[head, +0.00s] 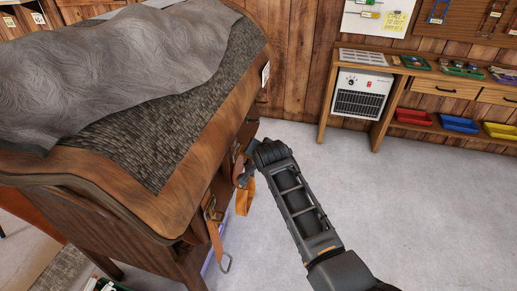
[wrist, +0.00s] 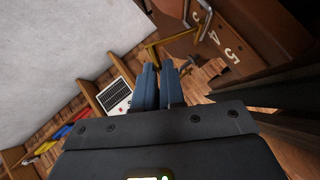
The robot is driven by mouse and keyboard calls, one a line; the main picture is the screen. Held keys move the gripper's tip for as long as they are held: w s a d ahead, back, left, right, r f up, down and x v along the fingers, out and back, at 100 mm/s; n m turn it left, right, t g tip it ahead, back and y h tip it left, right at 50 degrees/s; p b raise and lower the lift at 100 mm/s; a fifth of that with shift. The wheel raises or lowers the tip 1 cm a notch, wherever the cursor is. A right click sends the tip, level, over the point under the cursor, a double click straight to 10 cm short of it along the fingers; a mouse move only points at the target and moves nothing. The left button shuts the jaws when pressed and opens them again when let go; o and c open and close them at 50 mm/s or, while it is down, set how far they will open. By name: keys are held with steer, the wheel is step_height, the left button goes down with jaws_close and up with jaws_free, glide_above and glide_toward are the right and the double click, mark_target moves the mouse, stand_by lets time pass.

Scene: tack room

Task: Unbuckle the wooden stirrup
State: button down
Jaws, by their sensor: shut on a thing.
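A leather strap with a brass buckle (wrist: 152,48) and numbered holes (wrist: 214,38) shows just beyond my fingertips in the wrist view. In the head view, my gripper (head: 242,176) is at the side of the brown saddle-like body (head: 180,190), by a tan hanging loop (head: 245,197). My two blue-grey fingers (wrist: 157,68) are close together, shut on what looks like a part of the strap at the buckle. The exact grip is too small to tell. A second strap with a metal buckle (head: 216,240) hangs nearer. I cannot clearly make out the wooden stirrup.
A grey cloth (head: 120,60) and a dark woven blanket (head: 190,100) lie over the top. A wooden bench (head: 400,68) with a white heater (head: 362,92) and coloured trays (head: 458,123) stands along the back wall. The grey floor (head: 400,200) to the right is clear.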

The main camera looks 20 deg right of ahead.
steer(key=shift+w+a+r+n+g+h, duration=0.15)
steer(key=shift+r+n+g+h, duration=0.1)
steer(key=shift+r+h, duration=0.15)
steer(key=shift+w+a+r+n+g+h, duration=0.1)
steer(key=shift+a+r+n+g+h, duration=0.05)
steer(key=shift+r+n+g+h, duration=0.15)
steer(key=c, duration=1.2)
jaws_free()
steer(key=shift+c, duration=0.2)
steer(key=shift+s, duration=0.1)
steer(key=v, duration=0.7)
steer(key=shift+s+r, duration=0.25)
steer(key=shift+a, duration=0.1)
